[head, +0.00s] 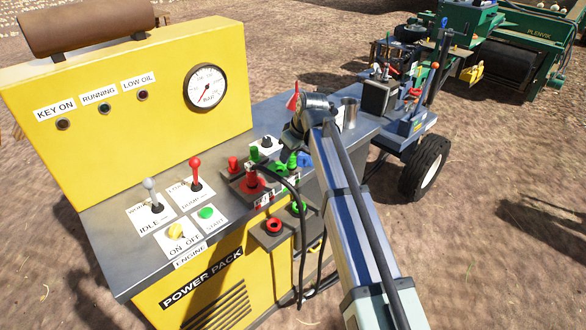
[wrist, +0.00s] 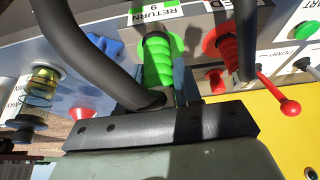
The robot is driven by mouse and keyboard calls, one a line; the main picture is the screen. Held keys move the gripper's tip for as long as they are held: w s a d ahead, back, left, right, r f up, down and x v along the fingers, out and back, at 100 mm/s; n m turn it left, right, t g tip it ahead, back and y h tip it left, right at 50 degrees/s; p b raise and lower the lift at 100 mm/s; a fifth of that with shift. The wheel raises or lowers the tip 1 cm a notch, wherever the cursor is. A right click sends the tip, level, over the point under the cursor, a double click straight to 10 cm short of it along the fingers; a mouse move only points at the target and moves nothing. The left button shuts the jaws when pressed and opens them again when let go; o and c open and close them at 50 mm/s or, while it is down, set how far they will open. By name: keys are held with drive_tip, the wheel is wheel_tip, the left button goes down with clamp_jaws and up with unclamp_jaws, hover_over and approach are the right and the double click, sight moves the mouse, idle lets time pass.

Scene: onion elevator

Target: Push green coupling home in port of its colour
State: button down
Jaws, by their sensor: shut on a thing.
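In the wrist view the ribbed green coupling (wrist: 158,62) sits between my jaws, with a black hose at its near end. My gripper (wrist: 165,80) is shut on it. Its far end points at the block with the RETURN label (wrist: 155,12); I cannot tell how deep it sits in the green port there. In the head view green parts (head: 292,161) show just below my wrist, and my arm hides most of the jaws. A red coupling (head: 252,181) stands in the block to the left, and it also shows in the wrist view (wrist: 222,50).
A red lever (head: 196,168) and a grey lever (head: 152,190) stand on the desk at left. A black hose hangs over the front edge by a red-ringed socket (head: 274,226) and a green-ringed one (head: 299,208). A metal cup (head: 348,113) stands right of my wrist.

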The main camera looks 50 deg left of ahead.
drive_tip(key=a+r+n+g, duration=0.2)
drive_tip(key=a+r+n, duration=0.3)
drive_tip(key=shift+a+r+n+h, duration=0.2)
drive_tip(key=shift+a+n+h, duration=0.1)
drive_tip(key=shift+a+n, duration=0.1)
drive_tip(key=shift+s+f, duration=0.15)
drive_tip(key=shift+f, duration=0.05)
drive_tip(key=shift+f, duration=2.9)
drive_tip(key=shift+f, duration=1.55)
idle(2.5)
